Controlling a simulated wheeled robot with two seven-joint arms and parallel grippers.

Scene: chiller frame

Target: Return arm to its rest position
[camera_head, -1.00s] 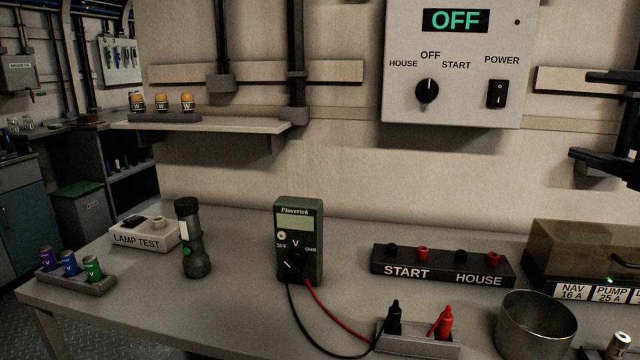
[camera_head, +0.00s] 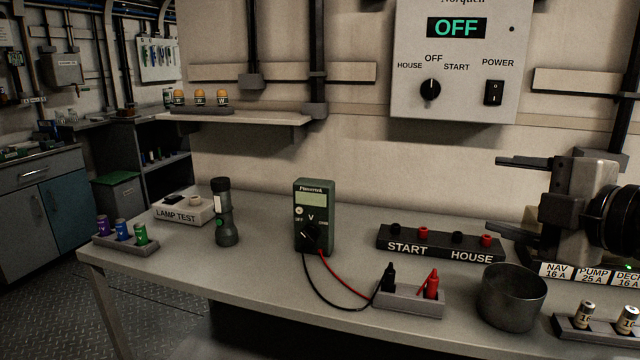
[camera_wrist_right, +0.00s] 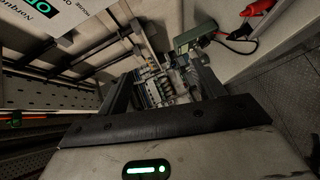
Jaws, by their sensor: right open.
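My right gripper (camera_head: 508,196) reaches in from the right edge of the head view, its two dark fingers pointing left. It is open and empty, above the right part of the bench (camera_head: 270,268) and in front of the wall. It hides part of the box behind the breaker labels. In the right wrist view the open fingers (camera_wrist_right: 163,88) have a clear gap between them, with the distant room showing through. My left gripper is not in view.
Below the gripper are the START/HOUSE terminal block (camera_head: 440,243), a metal cup (camera_head: 512,297) and a fuse holder (camera_head: 600,330). The green multimeter (camera_head: 314,215) and flashlight (camera_head: 226,212) stand upright to the left. The wall panel (camera_head: 460,95) reads OFF.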

